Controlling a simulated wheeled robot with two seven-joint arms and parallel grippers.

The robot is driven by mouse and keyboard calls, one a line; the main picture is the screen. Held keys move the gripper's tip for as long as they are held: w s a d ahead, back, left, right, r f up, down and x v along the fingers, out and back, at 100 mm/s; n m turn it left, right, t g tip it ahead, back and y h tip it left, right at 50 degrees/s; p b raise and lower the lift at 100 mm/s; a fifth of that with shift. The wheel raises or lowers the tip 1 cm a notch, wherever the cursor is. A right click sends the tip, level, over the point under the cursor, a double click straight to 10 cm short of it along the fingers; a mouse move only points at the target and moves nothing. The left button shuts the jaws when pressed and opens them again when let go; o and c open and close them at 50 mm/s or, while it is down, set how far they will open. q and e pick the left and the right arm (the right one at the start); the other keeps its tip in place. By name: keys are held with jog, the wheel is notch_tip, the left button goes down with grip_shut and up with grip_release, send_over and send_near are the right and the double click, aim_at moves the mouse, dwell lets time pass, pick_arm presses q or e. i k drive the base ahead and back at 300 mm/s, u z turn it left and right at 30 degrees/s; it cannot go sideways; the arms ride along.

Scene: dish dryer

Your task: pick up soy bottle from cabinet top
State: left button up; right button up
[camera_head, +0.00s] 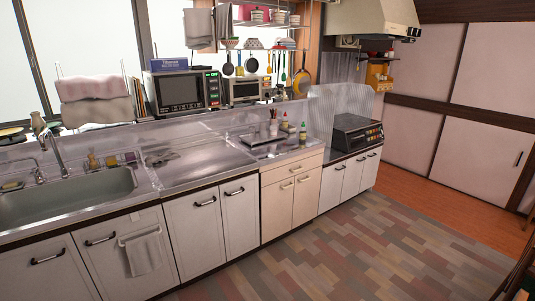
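Two small bottles stand upright on the counter top above the light wooden cabinet (292,187). One bottle (285,121) is at the back and has a reddish cap. The other bottle (303,133) is nearer the front right and looks green. They are too small for me to tell which is the soy bottle. A small holder with thin upright items (273,127) stands just left of them. Neither of my grippers shows in the head view.
A dark stove (355,132) sits to the right, with a ribbed splash guard behind it. A flat dark tray lies left of the bottles. The steel counter (200,165) and sink (60,200) extend left. The patterned floor in front is clear.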

aim_at(303, 130)
jog(key=z, duration=0.25)
jog(key=i, duration=1.85)
jog(key=z, duration=1.35)
jog(key=i, duration=1.45)
jog(key=u, duration=2.65)
